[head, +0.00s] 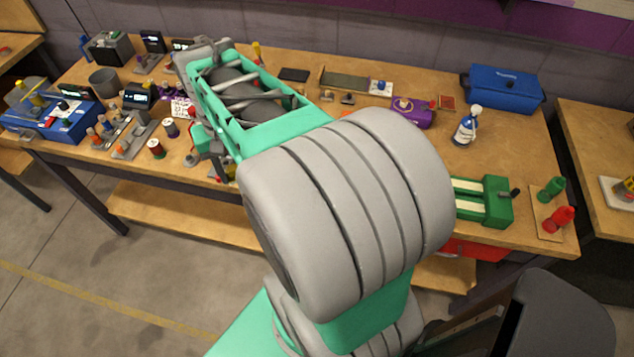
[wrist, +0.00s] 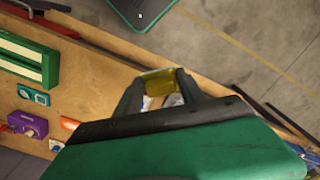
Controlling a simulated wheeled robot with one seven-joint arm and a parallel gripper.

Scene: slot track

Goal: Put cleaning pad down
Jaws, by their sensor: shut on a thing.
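The cleaning pad is a yellow block (wrist: 158,82) between my fingertips in the wrist view. My gripper (wrist: 157,88) is shut on it. The pad shows near the front edge of the wooden workbench (wrist: 100,75); I cannot tell its height or whether it touches the top. In the head view my arm covers most of my gripper and I cannot make out the pad.
A green device (head: 485,201), blue toolbox (head: 503,88), spray bottle (head: 466,126) and purple box (head: 411,112) stand on the right half. Spools (head: 156,148) and several small devices crowd the left. Some bare wood shows before the toolbox.

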